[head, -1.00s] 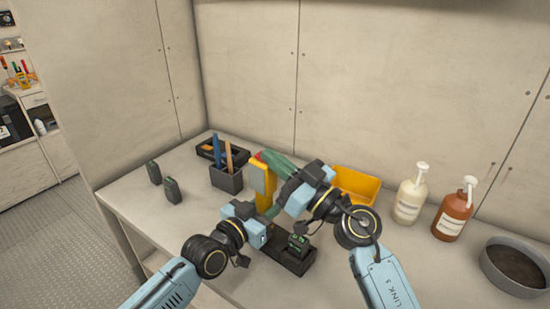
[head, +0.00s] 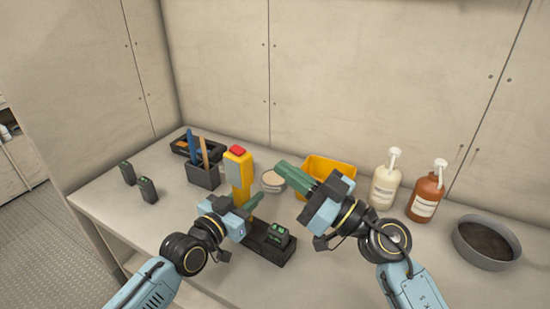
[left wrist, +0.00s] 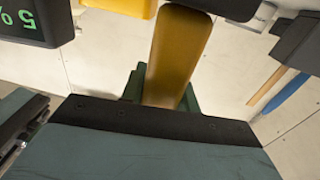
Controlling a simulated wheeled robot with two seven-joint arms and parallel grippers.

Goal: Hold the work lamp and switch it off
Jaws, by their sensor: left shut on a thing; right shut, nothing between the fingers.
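The work lamp (head: 239,172) is yellow with a red button (head: 237,150) on top. It stands upright over the bench, and I cannot tell whether it is lit. My left gripper (head: 245,204) is shut on its lower part, and the fingers partly hide it. In the left wrist view the lamp's yellow body (left wrist: 178,55) rises from between the green fingers. My right gripper (head: 285,168) is shut and empty, to the right of the lamp and apart from it.
A black charger base (head: 257,246) with a battery (head: 278,235) is beside my left gripper. Around are a pen holder (head: 202,176), a yellow bin (head: 316,166), a round container (head: 273,181), two pump bottles (head: 385,187) and a grey bowl (head: 462,241). Two dark batteries (head: 147,190) stand left.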

